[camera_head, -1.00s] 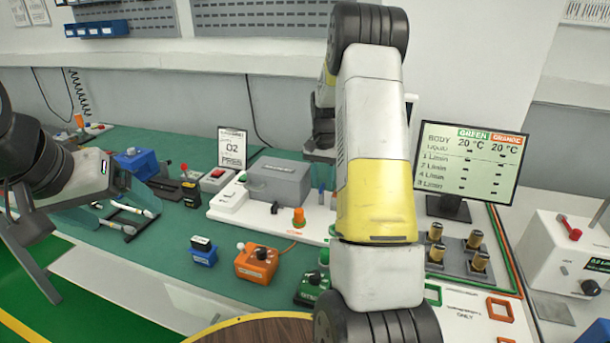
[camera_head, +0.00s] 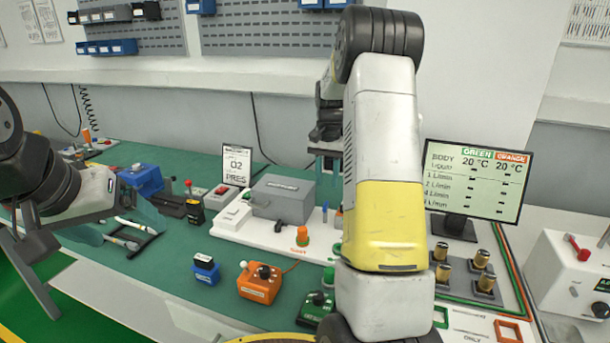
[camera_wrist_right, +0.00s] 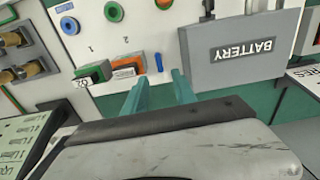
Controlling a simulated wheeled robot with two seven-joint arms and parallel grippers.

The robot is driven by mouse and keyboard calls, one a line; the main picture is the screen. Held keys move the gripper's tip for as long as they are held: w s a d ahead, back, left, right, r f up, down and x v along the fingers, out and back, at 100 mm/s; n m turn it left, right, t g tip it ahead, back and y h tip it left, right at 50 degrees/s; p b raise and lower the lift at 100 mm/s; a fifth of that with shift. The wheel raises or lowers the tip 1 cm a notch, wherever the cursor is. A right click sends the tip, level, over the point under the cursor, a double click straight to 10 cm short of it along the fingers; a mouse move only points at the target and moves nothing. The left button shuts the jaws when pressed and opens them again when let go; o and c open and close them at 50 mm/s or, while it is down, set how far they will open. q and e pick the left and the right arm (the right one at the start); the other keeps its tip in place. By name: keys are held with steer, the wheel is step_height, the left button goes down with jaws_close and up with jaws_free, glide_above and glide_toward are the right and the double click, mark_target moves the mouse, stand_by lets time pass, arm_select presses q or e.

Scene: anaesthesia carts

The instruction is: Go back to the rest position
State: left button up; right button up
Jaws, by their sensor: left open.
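My left gripper (camera_head: 118,226) is at the left of the head view, low over the green bench mat, with its teal fingers apart. White-and-dark rod-like items lie close to its fingers; I cannot tell whether they touch. My right arm stands tall in the middle of the head view and hides part of the bench. My right gripper (camera_wrist_right: 159,80) shows teal fingers spread apart with nothing between them in the right wrist view. It is above the white board, beside the grey battery box (camera_wrist_right: 238,52). In the head view it is partly hidden behind the arm.
The grey box (camera_head: 283,200) stands on the white board. An orange box (camera_head: 259,284), a blue block (camera_head: 206,272) and a green box (camera_head: 316,310) stand at the front. A monitor (camera_head: 476,182) and several brass cylinders (camera_head: 480,260) are right. A white unit (camera_head: 575,278) stands far right.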

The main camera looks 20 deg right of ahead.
steer(key=s+a+r+n+t+y, duration=0.1)
steer(key=s+a+r+n+t, duration=0.25)
steer(key=s+a+r, duration=0.85)
steer(key=s+a+r+n+t, duration=0.1)
steer(key=s+a+n, duration=0.1)
steer(key=s, duration=0.6)
steer(key=s+a+r+n+t+y, duration=0.1)
steer(key=s+a+n, duration=0.1)
steer(key=s, duration=0.7)
steer(key=shift+s+a+t, duration=0.2)
steer(key=shift+a+t, duration=0.05)
steer(key=shift+t, duration=0.1)
